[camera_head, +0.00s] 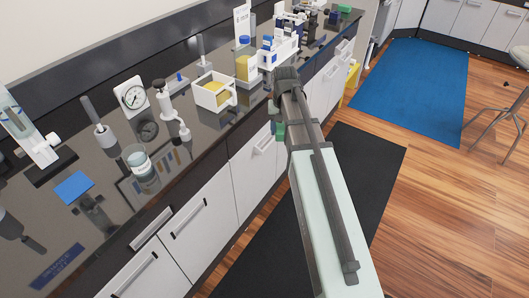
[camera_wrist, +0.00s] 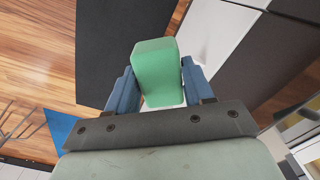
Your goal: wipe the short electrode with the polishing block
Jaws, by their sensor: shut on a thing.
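My gripper (camera_wrist: 158,80) is shut on a green block, the polishing block (camera_wrist: 155,72), with a blue finger on each side in the wrist view. In the head view, my gripper (camera_head: 274,110) hangs beside the counter's front edge, with a bit of the green block (camera_head: 280,131) showing low down. The block touches nothing but the fingers, as far as I can see. I cannot make out for certain which small part is the short electrode. A white open-topped box with yellow contents (camera_head: 213,92) stands on the counter left of my gripper.
The dark counter (camera_head: 120,190) holds a round gauge (camera_head: 131,95), a glass beaker (camera_head: 140,163), a grey rod on a white base (camera_head: 100,125), a yellow-filled jar (camera_head: 244,65) and a blue-and-white rack (camera_head: 277,47). White drawers are below. Open floor lies right.

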